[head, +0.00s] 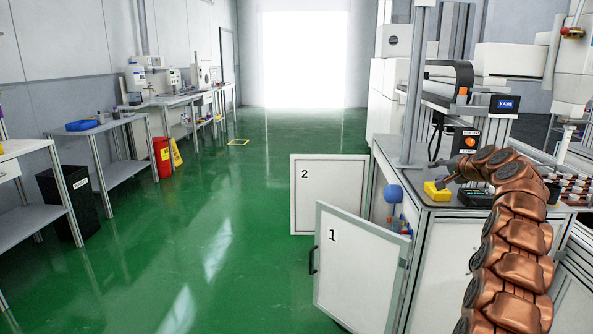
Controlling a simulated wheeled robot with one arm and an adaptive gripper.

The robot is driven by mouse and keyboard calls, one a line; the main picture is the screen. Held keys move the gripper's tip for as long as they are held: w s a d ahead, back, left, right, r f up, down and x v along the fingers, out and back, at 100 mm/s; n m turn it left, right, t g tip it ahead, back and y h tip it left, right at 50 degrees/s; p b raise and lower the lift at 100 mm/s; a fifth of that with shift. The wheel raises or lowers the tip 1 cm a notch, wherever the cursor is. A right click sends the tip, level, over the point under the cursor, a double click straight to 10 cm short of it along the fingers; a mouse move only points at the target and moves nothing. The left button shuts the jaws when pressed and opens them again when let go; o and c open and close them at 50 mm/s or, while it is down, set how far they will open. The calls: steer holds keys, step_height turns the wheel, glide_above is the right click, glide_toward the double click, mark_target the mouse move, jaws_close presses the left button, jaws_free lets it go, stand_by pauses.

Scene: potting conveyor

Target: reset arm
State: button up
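My copper-coloured arm rises along the right side of the head view and bends left over the workbench (415,190). My gripper (447,172) is at the arm's end, small and dark, just above a yellow block (437,191) on the bench top. I cannot tell whether the gripper touches the block, or whether its fingers are open or shut.
Cabinet doors marked 1 (352,275) and 2 (328,195) stand open into the aisle. A blue round object (393,194) shows beside them. Machinery and a Y AXIS display (504,104) stand behind the bench. The green floor (210,235) to the left is clear.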

steer(key=s+a+f+n+g+y, duration=0.1)
steer(key=s+a+f+n+g, duration=0.15)
steer(key=s+a, duration=0.7)
steer(key=s+a+f+n+g+y, duration=0.15)
steer(key=s+a+g, duration=0.35)
steer(key=a, duration=0.8)
steer(key=s+a+f+n+g+h, duration=0.1)
steer(key=s+a+f+n, duration=0.2)
steer(key=s, duration=0.7)
steer(key=s+a+f+g, duration=0.2)
steer(key=s+a+f, duration=0.15)
steer(key=s, duration=0.65)
steer(key=s+d+f+n+g+h, duration=0.1)
steer(key=s+f+g, duration=0.15)
steer(key=s, duration=0.85)
steer(key=s+d+f+n+g+h, duration=0.15)
steer(key=s+f, duration=0.25)
steer(key=s, duration=0.7)
steer(key=s+f+n+g+h, duration=0.1)
steer(key=s+f+h, duration=0.15)
steer(key=s, duration=0.85)
steer(key=s+p+v, duration=0.2)
steer(key=p+v, duration=0.7)
steer(key=v, duration=0.1)
steer(key=s+d+r+p+v, duration=0.1)
steer(key=s+p+v, duration=0.1)
steer(key=p+v, duration=0.7)
steer(key=shift+d+r+t+y+p, duration=0.35)
steer(key=shift+d+r+y+p, duration=0.1)
steer(key=shift+p, duration=0.1)
